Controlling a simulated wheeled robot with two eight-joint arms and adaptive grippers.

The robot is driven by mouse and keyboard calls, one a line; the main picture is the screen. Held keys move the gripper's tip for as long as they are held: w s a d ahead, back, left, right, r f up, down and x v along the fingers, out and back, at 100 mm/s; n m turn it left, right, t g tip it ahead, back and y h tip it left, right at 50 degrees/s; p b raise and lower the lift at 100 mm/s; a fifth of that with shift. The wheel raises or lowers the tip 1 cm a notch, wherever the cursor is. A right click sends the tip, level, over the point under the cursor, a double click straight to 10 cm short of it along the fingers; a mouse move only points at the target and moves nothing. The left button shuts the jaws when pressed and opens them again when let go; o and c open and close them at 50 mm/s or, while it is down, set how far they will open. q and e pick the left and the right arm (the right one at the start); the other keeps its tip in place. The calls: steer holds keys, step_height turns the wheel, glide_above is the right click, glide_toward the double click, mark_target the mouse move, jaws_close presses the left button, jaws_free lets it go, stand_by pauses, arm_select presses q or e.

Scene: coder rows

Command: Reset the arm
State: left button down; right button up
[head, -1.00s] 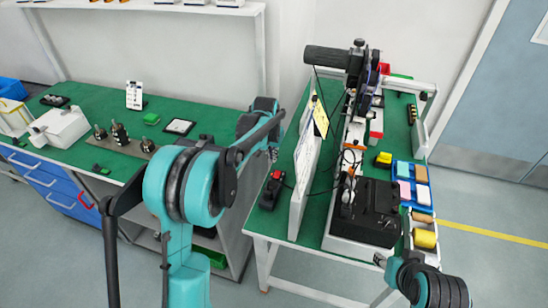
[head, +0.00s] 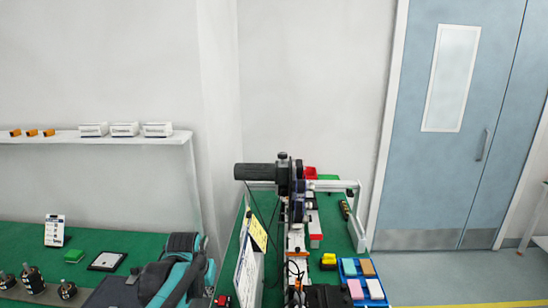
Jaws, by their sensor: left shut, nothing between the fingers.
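My left arm (head: 185,272), teal with dark joint bands, rises from the bottom edge in the head view, left of the middle. My left gripper (head: 140,278) is a dark shape beside this arm, low in the view, and is shut with nothing held. Its fingertips are hard to make out against the dark parts around it. The lower arm is cut off by the bottom edge. My right arm and gripper are not in view.
A green-topped bench (head: 110,243) lies at the left, with black knobbed parts (head: 33,278) and a framed card (head: 106,261). A second bench at centre right bears a black motor (head: 262,172), a white panel (head: 249,275) and a blue tray (head: 347,267). Open floor (head: 430,265) lies right.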

arm_select(q)
steer(key=s+d+f+t, duration=0.1)
steer(key=s+f+t, duration=0.1)
steer(key=s, duration=2)
steer(key=shift+d+t, duration=0.25)
steer(key=shift+t, duration=0.25)
steer(key=shift+f, duration=0.1)
